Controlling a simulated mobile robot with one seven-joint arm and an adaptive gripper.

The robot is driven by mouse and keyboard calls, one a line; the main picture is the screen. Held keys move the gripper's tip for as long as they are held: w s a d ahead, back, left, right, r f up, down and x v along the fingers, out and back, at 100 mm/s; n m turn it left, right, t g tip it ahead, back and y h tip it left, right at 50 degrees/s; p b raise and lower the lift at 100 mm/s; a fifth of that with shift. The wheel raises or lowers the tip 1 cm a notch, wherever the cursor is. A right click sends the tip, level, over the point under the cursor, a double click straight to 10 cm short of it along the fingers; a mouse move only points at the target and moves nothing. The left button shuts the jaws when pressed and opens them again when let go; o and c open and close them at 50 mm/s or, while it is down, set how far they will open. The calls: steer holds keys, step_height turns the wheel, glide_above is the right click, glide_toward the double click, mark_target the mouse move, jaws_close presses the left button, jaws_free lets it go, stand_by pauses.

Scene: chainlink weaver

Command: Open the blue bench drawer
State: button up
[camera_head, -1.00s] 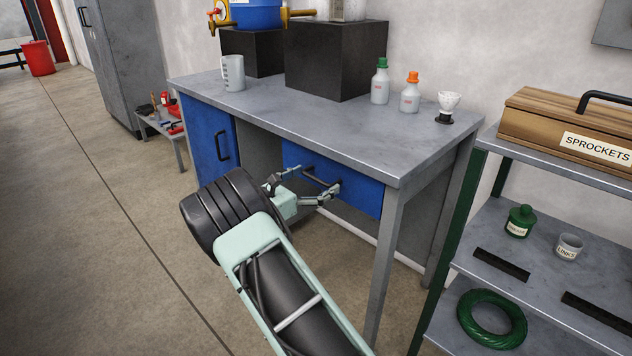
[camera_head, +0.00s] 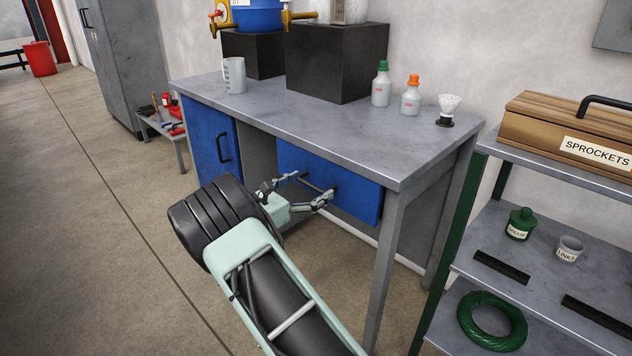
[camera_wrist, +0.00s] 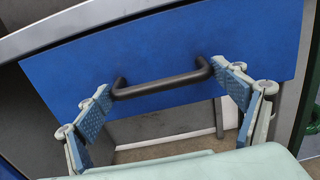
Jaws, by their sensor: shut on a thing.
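The blue bench drawer (camera_head: 355,198) sits under the right part of the grey workbench. Its front also shows in the wrist view (camera_wrist: 160,50). It stands slightly out from the bench. Its dark bar handle (camera_wrist: 160,87) runs across the wrist view. My gripper (camera_head: 316,184) is at the front of the drawer, shut on the handle, with one finger at each end of the bar. The fingertips also show in the wrist view (camera_wrist: 160,79). The inside of the drawer is hidden.
A blue cabinet door (camera_head: 209,145) is left of the drawer. A bench leg (camera_head: 384,265) stands to the right. A green-framed shelf (camera_head: 462,240) with a wooden sprockets box (camera_head: 535,126) is at the right. The floor (camera_head: 90,250) in front and left is clear.

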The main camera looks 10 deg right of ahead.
steer(key=p+v, duration=0.4)
steer(key=v, duration=2.4)
steer(key=shift+s+d+f, duration=0.1)
steer(key=o, duration=1.4)
steer(key=v, duration=1.2)
